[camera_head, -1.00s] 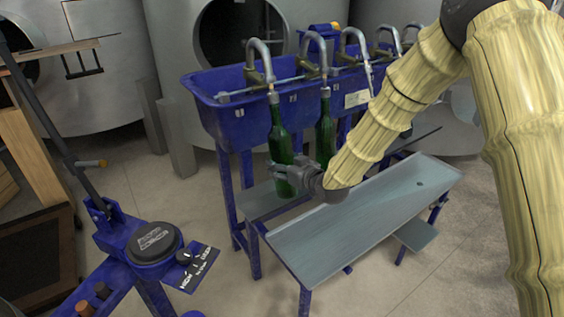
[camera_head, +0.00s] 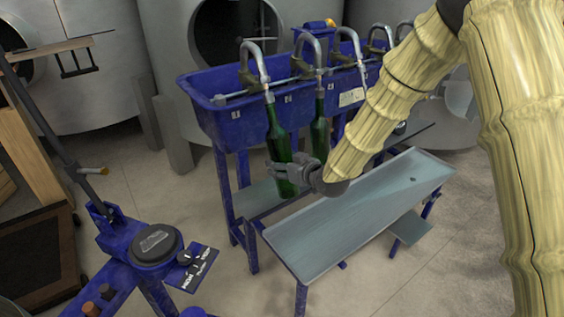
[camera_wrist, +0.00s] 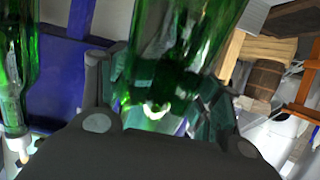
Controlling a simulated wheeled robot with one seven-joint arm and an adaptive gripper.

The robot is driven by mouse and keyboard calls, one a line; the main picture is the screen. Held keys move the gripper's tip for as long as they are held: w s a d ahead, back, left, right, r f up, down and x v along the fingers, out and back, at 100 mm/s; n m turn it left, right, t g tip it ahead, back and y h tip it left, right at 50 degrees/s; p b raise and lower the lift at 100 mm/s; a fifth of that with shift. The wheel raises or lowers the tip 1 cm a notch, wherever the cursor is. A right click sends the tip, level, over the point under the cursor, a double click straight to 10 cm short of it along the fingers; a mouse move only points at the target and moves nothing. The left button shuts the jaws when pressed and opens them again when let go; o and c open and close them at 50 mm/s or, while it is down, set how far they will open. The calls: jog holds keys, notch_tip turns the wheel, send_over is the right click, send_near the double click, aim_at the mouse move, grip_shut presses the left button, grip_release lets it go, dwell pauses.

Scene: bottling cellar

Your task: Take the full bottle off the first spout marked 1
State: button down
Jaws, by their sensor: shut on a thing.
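The green bottle (camera_head: 278,146) is under the first spout (camera_head: 258,62), at the left end of the blue trough. Its neck is at the spout's tip; I cannot tell whether the spout is still inside it. It leans a little, base to the right. My gripper (camera_head: 291,174) is shut around its lower part, coming from the right. In the wrist view the held bottle (camera_wrist: 180,42) stands between the fingers, which partly hide it. The liquid level is not clear.
A second green bottle (camera_head: 319,133) hangs under the neighbouring spout, close on the right. The blue trough (camera_head: 225,118) is behind. A sloped grey metal bench (camera_head: 350,215) lies in front, its top clear. A blue corking stand (camera_head: 130,240) is at the front left.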

jog(key=shift+s+d+r+g+p, duration=0.25)
jog(key=shift+r+p, duration=0.15)
jog(key=shift+p, duration=0.25)
jog(key=shift+s+d+r+g+p, duration=0.15)
jog(key=shift+s+r+p, duration=0.15)
jog(key=shift+p, duration=0.3)
jog(key=shift+r+h, duration=0.15)
jog(key=shift+h, duration=0.15)
jog(key=shift+s+d+f+b, duration=1.3)
jog(key=shift+s+f+b, duration=0.7)
jog(key=shift+f, duration=2.75)
jog(key=shift+s+d+f+b, duration=1.45)
jog(key=shift+f+b, duration=0.8)
jog(key=shift+f, duration=2.5)
jog(key=f+p+v, duration=0.1)
jog(key=p+v, duration=0.1)
jog(key=v, duration=0.5)
jog(key=shift+s, duration=0.35)
